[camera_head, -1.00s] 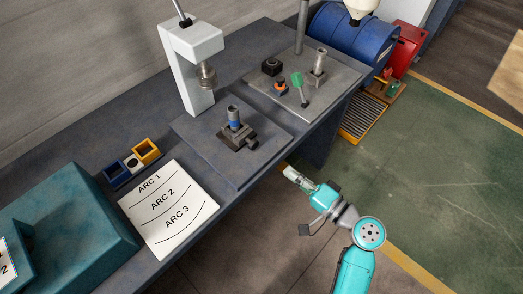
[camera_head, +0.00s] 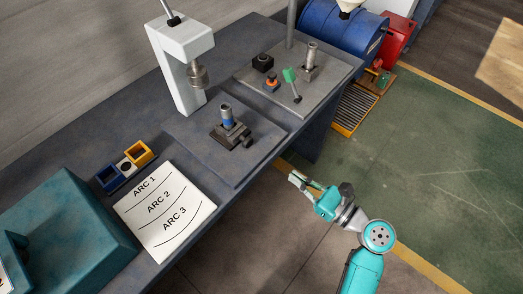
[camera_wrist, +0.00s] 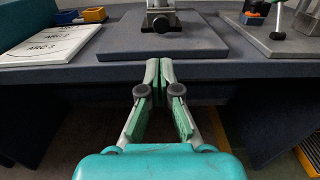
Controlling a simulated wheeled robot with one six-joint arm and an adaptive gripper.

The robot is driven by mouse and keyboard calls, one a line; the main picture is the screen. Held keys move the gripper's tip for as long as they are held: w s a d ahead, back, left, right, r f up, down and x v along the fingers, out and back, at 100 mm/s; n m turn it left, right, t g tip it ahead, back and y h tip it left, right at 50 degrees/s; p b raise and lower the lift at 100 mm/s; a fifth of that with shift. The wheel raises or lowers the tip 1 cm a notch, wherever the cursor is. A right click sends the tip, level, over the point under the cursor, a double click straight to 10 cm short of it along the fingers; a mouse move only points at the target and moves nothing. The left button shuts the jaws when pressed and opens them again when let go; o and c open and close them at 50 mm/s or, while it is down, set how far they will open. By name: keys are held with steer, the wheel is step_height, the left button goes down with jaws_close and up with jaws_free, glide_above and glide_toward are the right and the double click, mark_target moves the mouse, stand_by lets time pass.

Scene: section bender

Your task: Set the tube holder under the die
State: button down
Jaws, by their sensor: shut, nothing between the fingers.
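The likely tube holder is a dark block with a clamp knob and an upright tube with a blue band (camera_head: 227,117), standing on a flat dark plate (camera_head: 190,148) on the bench. In the wrist view its lower part (camera_wrist: 160,18) shows at the top centre; its top is cut off. The likely die is the round metal piece (camera_head: 197,76) hanging from the white press (camera_head: 172,70), behind and left of the holder. My gripper (camera_head: 293,177) is off the bench's front edge, apart from the holder. In the wrist view its fingertips (camera_wrist: 160,66) are together and empty, pointing at the plate.
A grey plate (camera_head: 325,85) at the right holds a black block, an orange-topped piece, a green-handled lever and a metal post. An ARC sheet (camera_head: 165,212), small coloured bins (camera_head: 108,179) and a teal box (camera_head: 75,225) lie left. Floor (camera_head: 390,165) right of the bench is open.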

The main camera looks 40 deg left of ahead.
mark_target(249, 144)
steer(key=a, duration=0.9)
steer(key=w+a, duration=0.1)
steer(key=a, duration=0.4)
steer(key=shift+w, duration=0.1)
